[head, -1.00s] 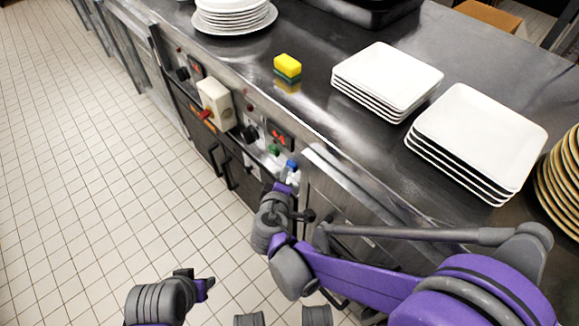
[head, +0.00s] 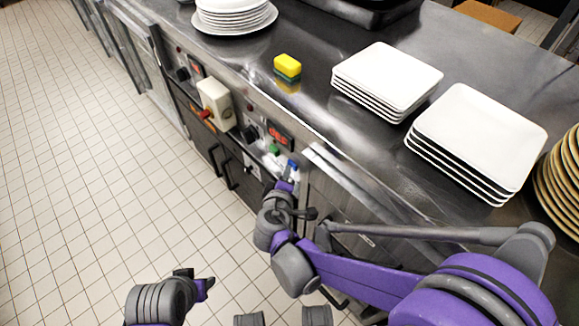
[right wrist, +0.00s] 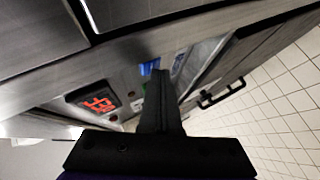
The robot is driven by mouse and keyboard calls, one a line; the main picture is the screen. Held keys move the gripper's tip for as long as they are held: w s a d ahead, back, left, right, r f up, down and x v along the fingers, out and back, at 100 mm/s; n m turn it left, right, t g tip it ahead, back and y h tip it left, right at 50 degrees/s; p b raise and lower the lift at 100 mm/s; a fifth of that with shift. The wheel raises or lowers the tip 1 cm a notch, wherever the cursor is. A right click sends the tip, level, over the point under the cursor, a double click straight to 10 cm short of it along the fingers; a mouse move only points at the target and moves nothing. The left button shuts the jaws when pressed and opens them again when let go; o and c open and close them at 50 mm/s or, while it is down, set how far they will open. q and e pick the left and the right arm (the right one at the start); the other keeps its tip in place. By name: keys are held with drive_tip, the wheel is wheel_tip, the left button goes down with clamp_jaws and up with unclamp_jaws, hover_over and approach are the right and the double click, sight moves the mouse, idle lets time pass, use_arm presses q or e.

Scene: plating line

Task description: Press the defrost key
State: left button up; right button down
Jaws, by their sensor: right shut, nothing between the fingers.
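The control panel on the counter front has a lit red display (head: 278,137), a green key (head: 273,149) and a blue key (head: 292,164). Their labels are too small to read, so I cannot tell which is defrost. My right gripper (head: 287,180) is shut and empty, its tip at or just in front of the blue key; contact cannot be made out. In the right wrist view the shut fingers (right wrist: 158,85) point at the panel beside the blue key (right wrist: 150,67), with the display (right wrist: 98,99) to the left. My left gripper (head: 206,285) is low over the floor, away from the panel.
A dark knob (head: 250,132) and a cream switch box (head: 215,103) with a red handle sit left of the keys. Above, the steel counter holds a yellow-green sponge (head: 287,66), square plates (head: 388,75) and round plates (head: 236,15). Open tiled floor lies left.

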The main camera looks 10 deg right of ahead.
drive_tip(key=shift+a, duration=0.1)
drive_tip(key=shift+s+a, duration=0.55)
drive_tip(key=shift+a, duration=0.1)
drive_tip(key=shift+a, duration=0.1)
drive_tip(key=s+a, duration=0.1)
drive_tip(key=a, duration=0.1)
drive_tip(key=s+a, duration=0.1)
drive_tip(key=s, duration=0.1)
drive_tip(key=shift+a, duration=0.4)
idle(0.6)
